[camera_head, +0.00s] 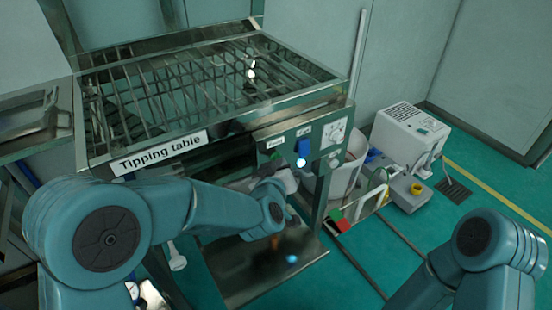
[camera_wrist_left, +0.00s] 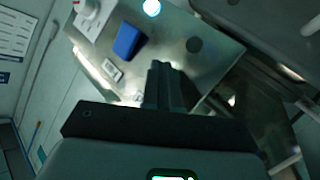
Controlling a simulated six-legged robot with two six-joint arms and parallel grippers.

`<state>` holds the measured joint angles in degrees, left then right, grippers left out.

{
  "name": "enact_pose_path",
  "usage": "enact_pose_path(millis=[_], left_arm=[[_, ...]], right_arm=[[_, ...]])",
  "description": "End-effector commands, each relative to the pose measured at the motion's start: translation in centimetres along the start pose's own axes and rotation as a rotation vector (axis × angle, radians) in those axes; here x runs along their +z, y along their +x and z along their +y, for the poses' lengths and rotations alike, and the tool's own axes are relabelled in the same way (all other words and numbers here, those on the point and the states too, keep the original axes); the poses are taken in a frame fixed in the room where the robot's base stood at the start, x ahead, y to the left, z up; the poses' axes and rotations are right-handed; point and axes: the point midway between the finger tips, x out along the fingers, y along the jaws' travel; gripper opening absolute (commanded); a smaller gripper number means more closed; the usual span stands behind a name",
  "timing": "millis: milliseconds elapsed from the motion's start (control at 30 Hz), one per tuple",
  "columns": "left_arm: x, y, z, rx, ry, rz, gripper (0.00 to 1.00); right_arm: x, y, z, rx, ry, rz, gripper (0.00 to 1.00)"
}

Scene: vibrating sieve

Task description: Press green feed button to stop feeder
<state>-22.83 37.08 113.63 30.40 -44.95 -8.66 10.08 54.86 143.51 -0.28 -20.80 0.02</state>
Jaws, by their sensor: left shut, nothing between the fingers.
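The control panel (camera_head: 318,145) is on the front right of the tipping table. A small green button (camera_head: 276,155) sits at its left, under a label. A blue knob (camera_head: 303,147) is to its right, with a glowing white light (camera_head: 301,162) below. My left gripper (camera_head: 284,174) is just below the green button, shut and empty. In the left wrist view, its shut fingers (camera_wrist_left: 163,75) point at the panel, beside the blue knob (camera_wrist_left: 127,40), and appear to cover the green button. I cannot tell whether they touch it. My right gripper is out of view.
The tipping table (camera_head: 200,85) has a barred top. A white bucket (camera_head: 350,165) and a white machine (camera_head: 410,135) stand right of the panel. A red, green and black block (camera_head: 341,222) is near the table's leg. Green floor is open at right.

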Motion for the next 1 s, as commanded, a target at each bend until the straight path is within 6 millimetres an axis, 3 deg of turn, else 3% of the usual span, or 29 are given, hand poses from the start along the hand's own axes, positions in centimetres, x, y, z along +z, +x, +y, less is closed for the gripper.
enact_pose_path(millis=[567,1000], left_arm=[[0.6,-0.8,0.6,0.001,0.000,0.000,0.00],[3.0,-4.1,3.1,0.002,0.000,0.000,0.00]], right_arm=[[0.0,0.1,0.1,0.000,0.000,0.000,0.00],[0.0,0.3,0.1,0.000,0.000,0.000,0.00]])
